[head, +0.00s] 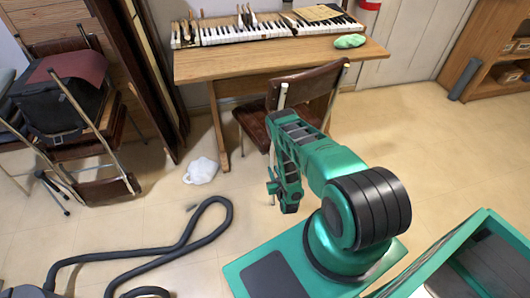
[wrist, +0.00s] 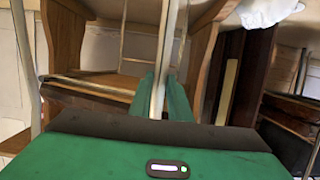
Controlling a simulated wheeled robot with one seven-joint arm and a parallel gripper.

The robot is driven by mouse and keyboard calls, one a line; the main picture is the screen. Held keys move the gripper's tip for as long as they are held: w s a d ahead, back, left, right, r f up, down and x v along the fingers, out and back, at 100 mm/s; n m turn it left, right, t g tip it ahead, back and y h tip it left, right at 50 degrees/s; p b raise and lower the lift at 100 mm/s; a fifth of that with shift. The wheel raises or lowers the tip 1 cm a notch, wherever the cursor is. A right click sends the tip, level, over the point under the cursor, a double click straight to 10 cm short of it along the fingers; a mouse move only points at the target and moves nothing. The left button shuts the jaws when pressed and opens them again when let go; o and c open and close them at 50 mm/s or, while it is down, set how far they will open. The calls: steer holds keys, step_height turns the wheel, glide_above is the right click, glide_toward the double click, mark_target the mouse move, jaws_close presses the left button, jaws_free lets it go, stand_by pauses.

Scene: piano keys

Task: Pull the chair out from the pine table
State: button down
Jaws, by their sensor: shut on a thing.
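The pine table (head: 250,63) stands against the wall at the back in the head view. The chair (head: 310,88) has a brown back and seat on a pale metal frame. It stands at the table's front side, its seat partly towards the table's underside and its back towards me. My gripper (head: 272,187) hangs low at the chair's near side. In the wrist view my gripper's green fingers (wrist: 161,92) are shut on a pale upright tube of the chair's frame (wrist: 168,35). My arm hides part of the chair's near side in the head view.
A vacuum hose (head: 215,232) lies on the floor at the front left. Piano keys (head: 270,30) lie on the table. Floor on the right (head: 440,140) is clear.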

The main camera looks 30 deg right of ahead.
steer(key=s+a, duration=0.2)
steer(key=s, duration=0.4)
steer(key=shift+s+f, duration=0.15)
steer(key=shift+s, duration=0.1)
stand_by(0.6)
steer(key=c, duration=1.4)
jaws_free()
steer(key=shift+o, duration=0.2)
steer(key=shift+w+d, duration=0.1)
steer(key=s+a, duration=0.2)
steer(key=s, duration=0.7)
steer(key=shift+s+a, duration=0.25)
steer(key=shift+a, duration=0.1)
